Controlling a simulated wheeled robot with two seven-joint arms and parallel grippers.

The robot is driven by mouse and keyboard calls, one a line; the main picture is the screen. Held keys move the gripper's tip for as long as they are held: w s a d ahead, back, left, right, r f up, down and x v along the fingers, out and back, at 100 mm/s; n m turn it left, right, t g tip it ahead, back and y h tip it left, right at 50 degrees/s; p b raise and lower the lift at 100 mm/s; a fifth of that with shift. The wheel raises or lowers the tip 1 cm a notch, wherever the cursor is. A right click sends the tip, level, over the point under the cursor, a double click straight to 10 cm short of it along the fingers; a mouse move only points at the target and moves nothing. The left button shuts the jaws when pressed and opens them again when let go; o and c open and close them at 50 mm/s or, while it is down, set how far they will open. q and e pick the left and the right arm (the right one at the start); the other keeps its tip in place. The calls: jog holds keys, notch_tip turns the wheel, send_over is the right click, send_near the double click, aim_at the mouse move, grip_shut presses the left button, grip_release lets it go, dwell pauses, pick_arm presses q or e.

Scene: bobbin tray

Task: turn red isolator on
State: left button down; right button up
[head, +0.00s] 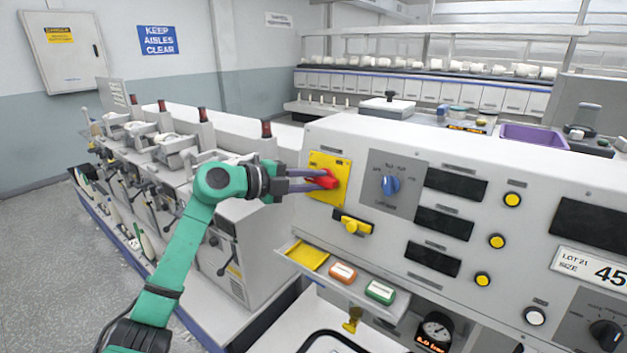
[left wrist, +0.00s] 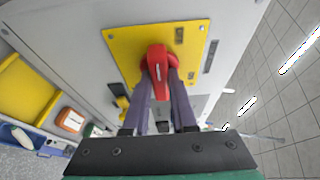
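The red isolator (head: 328,180) is a red rotary handle on a yellow plate (head: 343,167) at the left end of the grey control panel. It also shows in the left wrist view (left wrist: 158,58), its lever lying along the gap between my fingers. My left gripper (head: 318,181) reaches it from the left, with one dark finger on each side of the lever. The fingers (left wrist: 160,80) appear closed against the lever's sides. The plate's small markings are too blurred to read. My right gripper is not in view.
A blue rotary knob (head: 390,186) sits right of the yellow plate, and a yellow handle (head: 352,225) below it. A machine row (head: 165,140) stands at the left.

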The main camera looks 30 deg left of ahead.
pick_arm(q)
jog(key=shift+m, duration=0.4)
jog(key=m, duration=0.1)
jog(key=m+g+y+p, duration=0.1)
jog(key=shift+r+m, duration=0.2)
jog(key=shift+m, duration=0.1)
jog(key=m+g+y+p, duration=0.1)
jog(key=m+p, duration=0.1)
jog(key=m, duration=0.1)
jog(key=shift+r, duration=0.15)
jog(key=m+p, duration=0.1)
jog(key=m+y, duration=0.1)
jog(key=shift+d+m+g+p, duration=0.2)
jog(key=shift+m+g+p, duration=0.1)
jog(key=shift+m+p, duration=0.1)
jog(key=shift+m+y, duration=0.7)
jog(key=shift+d+m+y+p, duration=0.1)
jog(key=shift+m+y+p, duration=0.35)
jog(key=shift+m, duration=0.45)
jog(key=shift+d+m+y, duration=0.1)
jog(key=shift+m+y, duration=0.55)
jog(key=shift+m, duration=0.25)
